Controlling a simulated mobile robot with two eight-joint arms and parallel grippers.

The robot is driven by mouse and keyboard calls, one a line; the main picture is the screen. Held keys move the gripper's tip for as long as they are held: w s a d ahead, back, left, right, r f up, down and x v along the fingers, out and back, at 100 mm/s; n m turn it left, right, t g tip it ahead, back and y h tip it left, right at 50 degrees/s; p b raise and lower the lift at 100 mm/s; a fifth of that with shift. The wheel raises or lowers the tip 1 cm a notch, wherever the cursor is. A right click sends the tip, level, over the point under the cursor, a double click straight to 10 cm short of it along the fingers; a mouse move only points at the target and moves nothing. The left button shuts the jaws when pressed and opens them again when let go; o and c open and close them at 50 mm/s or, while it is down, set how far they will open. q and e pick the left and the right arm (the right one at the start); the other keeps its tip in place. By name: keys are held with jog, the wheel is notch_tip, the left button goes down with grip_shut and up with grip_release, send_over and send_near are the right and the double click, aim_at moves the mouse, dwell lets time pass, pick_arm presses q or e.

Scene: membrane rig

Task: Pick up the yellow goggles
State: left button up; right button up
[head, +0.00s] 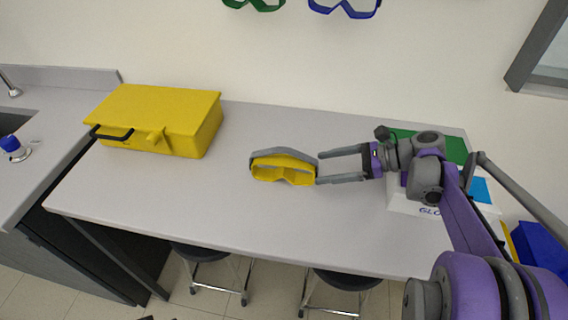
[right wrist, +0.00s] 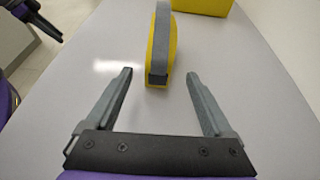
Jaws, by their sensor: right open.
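The yellow goggles (head: 284,170) with a grey strap lie on the grey table (head: 230,215), near its middle. My right gripper (head: 318,168) comes in from the right in the head view, level above the table, with its fingertips at the right end of the goggles. In the right wrist view the goggles (right wrist: 160,50) show end-on, just beyond and between the two open fingers (right wrist: 160,73). The fingers are apart and nothing is held between them. I cannot tell whether a fingertip touches the goggles. My left gripper is not in the head view; a dark piece at the wrist view's upper left is unclear.
A yellow box (head: 160,120) with a black handle stands at the table's left. A white glove box (head: 410,200) and a green item (head: 452,148) lie at the right, under and behind my arm. Green (head: 254,4) and blue goggles (head: 345,8) hang on the wall. Stools stand below the front edge.

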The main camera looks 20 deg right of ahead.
aim_at(307, 179)
jog(key=x, duration=0.5)
jog(key=shift+w+a+f+b, duration=0.1)
jog(key=shift+a+b, duration=0.05)
jog(key=shift+b, duration=0.15)
grip_shut()
